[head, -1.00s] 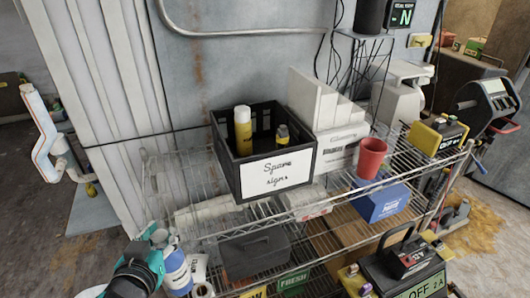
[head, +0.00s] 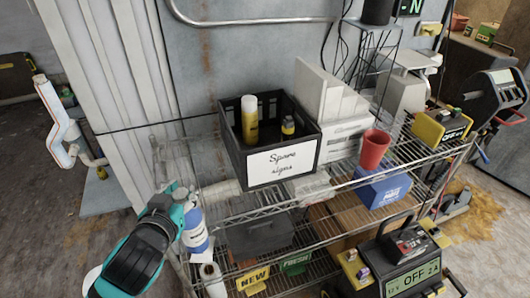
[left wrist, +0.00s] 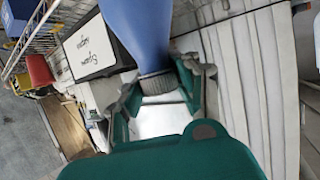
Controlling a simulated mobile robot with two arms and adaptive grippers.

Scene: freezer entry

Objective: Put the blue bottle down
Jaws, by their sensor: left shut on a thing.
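The blue bottle (head: 197,238) has a pale label and shows upright or nearly so at the left end of the wire rack (head: 237,209). My left gripper (head: 176,203) is shut on its upper end. In the left wrist view the bottle's blue body (left wrist: 140,28) and its grey ribbed cap (left wrist: 156,83) show between the two fingers of my left gripper (left wrist: 158,92). I cannot tell whether the bottle's base touches a shelf. My right gripper is not in view.
A black crate (head: 232,150) marked "Spare signs" holds a yellow can (head: 250,120) and a small bottle (head: 288,127). A red cup (head: 373,150) stands right. A grey bin (head: 258,239) and white roll (head: 212,280) are lower. Bare wire shelf shows left of the crate.

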